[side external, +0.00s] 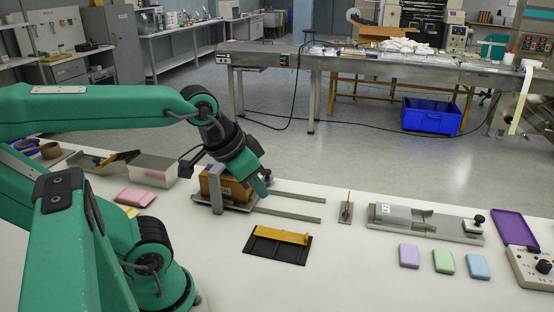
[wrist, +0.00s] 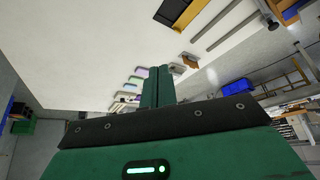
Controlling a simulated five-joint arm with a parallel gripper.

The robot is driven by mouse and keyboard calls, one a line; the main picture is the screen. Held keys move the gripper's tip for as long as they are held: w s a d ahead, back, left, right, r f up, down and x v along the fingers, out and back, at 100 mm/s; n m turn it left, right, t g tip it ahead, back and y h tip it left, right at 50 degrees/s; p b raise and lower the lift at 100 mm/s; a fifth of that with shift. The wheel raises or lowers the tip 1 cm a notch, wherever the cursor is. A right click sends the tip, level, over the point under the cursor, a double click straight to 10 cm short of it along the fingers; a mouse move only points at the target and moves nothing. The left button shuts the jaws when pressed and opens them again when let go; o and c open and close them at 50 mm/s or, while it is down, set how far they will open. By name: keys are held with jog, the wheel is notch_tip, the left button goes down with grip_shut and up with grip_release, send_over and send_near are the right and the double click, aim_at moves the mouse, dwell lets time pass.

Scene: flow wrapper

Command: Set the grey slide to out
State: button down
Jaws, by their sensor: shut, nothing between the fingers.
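My gripper (side external: 265,188) is shut and empty, just right of a brown block (side external: 212,184) in the side external view; I cannot tell whether they touch. The block stands on a grey carriage (side external: 240,207) at the left end of two grey rails (side external: 300,213). Another grey sliding block with a black knob (side external: 474,226) sits at the right end of a long grey fixture (side external: 400,216). I cannot tell which of these is the grey slide. In the wrist view the closed fingers (wrist: 158,86) point toward the table, with the rails (wrist: 222,22) at upper right.
A black plate with a yellow bar (side external: 278,243) lies in front of the rails. A small upright stand (side external: 346,210) is right of them. Pink, lilac, green and blue pads, a purple tray (side external: 514,226) and a control box (side external: 532,265) lie around.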

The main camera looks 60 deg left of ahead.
jog(key=c, duration=1.2)
grip_release()
jog(key=shift+w+a+r, duration=0.1)
jog(key=shift+w+r, duration=0.05)
jog(key=shift+w, duration=0.05)
jog(key=shift+o, duration=0.3)
jog(key=shift+w+a+r, duration=0.1)
jog(key=shift+w+a, duration=0.05)
jog(key=shift+w, duration=0.15)
jog(key=w+a+n+g+y, duration=0.1)
jog(key=w+a+n+g, duration=0.2)
jog(key=w+a, duration=1.2)
jog(key=w+a+f+g, duration=0.1)
jog(key=a+f, duration=0.3)
jog(key=a, duration=0.3)
jog(key=w+a+f+n, duration=0.1)
jog(key=w+a+f, duration=0.1)
jog(key=a+f, duration=0.3)
jog(key=w+a+f+n+g+h, duration=0.1)
jog(key=a+f, duration=0.3)
jog(key=a, duration=0.4)
jog(key=shift+w+a+f+g, duration=0.15)
jog(key=shift+w+a+g, duration=0.15)
jog(key=shift+a, duration=0.1)
jog(key=shift+a+f, duration=0.15)
jog(key=shift+a, duration=0.05)
